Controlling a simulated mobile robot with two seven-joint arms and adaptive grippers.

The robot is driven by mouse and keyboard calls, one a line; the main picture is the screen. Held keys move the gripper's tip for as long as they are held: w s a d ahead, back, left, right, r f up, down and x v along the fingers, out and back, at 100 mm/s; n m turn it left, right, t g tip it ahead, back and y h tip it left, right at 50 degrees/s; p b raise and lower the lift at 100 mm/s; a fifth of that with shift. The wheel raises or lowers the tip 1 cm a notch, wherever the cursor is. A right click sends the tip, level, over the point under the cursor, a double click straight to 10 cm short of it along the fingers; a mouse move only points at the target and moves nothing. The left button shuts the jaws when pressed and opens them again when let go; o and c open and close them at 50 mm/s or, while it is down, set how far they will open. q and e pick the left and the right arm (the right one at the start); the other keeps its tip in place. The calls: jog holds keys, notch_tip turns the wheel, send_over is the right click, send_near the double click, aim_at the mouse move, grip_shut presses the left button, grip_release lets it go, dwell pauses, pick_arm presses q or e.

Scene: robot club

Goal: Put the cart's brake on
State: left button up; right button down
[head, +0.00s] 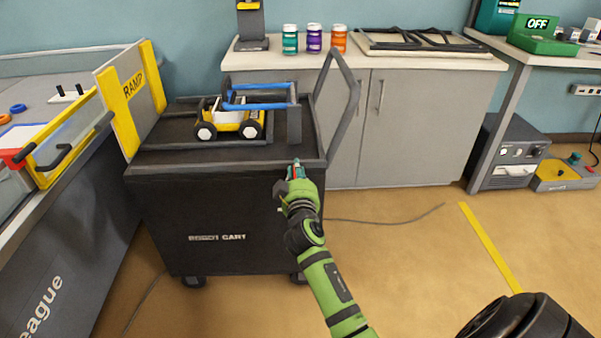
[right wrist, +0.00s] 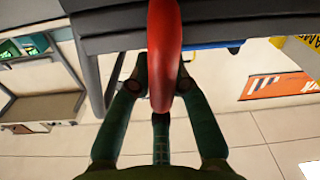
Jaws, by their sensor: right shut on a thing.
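The black cart (head: 220,222), lettered ROBOT CART, stands in the middle of the head view beside the table with the ramp. A red lever (right wrist: 164,45) at the cart's edge fills the top middle of the right wrist view. My right gripper (head: 296,177) is at the cart's front right corner. In the right wrist view its two fingers (right wrist: 161,82) are shut around the lower part of the lever. In the head view the gripper mostly hides the lever. My left gripper is not in view.
A yellow-edged ramp board (head: 134,92) stands at the left. A grey cabinet (head: 400,130) is behind. Floor at right is open, with a cable (head: 385,222) and yellow stripe (head: 488,245).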

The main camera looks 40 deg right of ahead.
jog(key=w+a+n, duration=0.2)
jog(key=a+n, duration=0.1)
jog(key=w+a+n+b, duration=0.1)
jog(key=a+n, duration=0.1)
jog(key=shift+a+f, duration=0.1)
jog(key=shift+f, duration=0.25)
jog(key=shift+w+a+f+n, duration=0.25)
jog(key=shift+w+a+n, duration=0.15)
jog(key=shift+n, duration=0.2)
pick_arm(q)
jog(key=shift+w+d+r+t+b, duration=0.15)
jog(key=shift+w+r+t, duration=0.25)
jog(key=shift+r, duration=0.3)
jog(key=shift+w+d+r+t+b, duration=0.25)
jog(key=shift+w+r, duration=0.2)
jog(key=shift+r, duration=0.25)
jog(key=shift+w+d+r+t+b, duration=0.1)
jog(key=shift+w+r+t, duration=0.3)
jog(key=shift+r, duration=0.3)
pick_arm(e)
jog(key=shift+w+a+f+n, duration=0.25)
jog(key=shift+a+n, duration=0.35)
jog(key=shift+n, duration=0.1)
jog(key=c, duration=1.2)
grip_release()
jog(key=shift+c, duration=0.2)
